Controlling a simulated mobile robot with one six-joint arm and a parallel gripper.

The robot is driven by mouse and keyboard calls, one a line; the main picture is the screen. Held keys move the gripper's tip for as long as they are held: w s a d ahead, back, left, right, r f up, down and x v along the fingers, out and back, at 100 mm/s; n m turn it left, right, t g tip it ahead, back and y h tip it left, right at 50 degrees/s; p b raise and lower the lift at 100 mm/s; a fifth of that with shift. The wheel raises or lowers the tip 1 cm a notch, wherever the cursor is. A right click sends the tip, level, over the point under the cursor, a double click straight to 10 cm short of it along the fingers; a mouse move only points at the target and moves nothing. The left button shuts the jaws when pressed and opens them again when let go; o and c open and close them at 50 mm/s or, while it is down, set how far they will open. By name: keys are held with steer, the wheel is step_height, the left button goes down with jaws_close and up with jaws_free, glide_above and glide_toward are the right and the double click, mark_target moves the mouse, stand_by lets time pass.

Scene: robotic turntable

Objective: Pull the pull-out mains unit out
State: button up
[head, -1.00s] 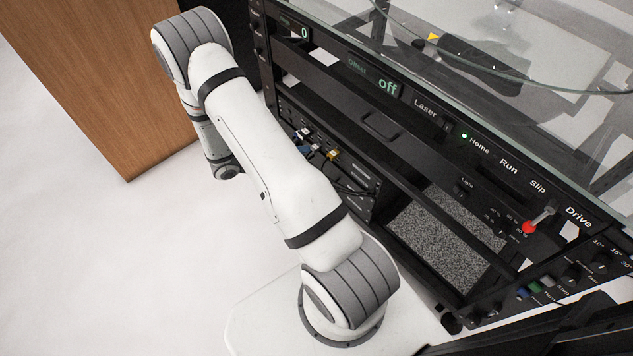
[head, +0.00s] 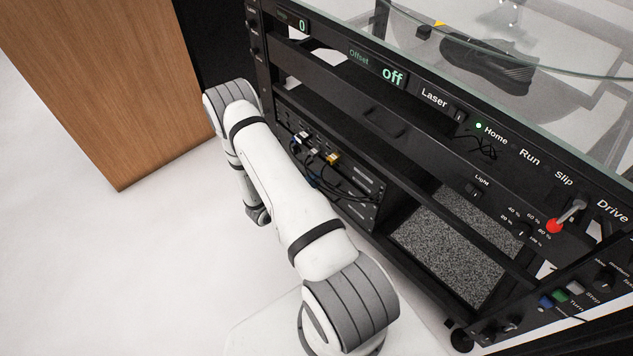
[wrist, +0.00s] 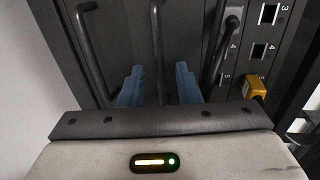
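The black unit with sockets, plugs and cables (head: 340,178) sits low in the rack, behind my arm in the head view; I take it as the pull-out mains unit. In the wrist view its dark face fills the top, with numbered sockets and a yellow plug (wrist: 255,88) at right. My gripper (wrist: 159,80) has two blue fingers spread apart. A dark upright bar handle (wrist: 157,45) shows between them, with clear gaps on both sides. Whether the fingertips reach past the bar is hard to tell. The head view hides my gripper.
More dark bars stand left (wrist: 92,55) and right (wrist: 222,45) of the fingers. A wooden cabinet (head: 105,90) stands left of the rack. A control panel with a red-tipped lever (head: 556,226) is at right. White floor (head: 150,260) is clear at left.

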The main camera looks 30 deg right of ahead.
steer(key=shift+w+d+f, duration=0.1)
steer(key=shift+d, duration=0.35)
steer(key=shift+c, duration=0.2)
jaws_close()
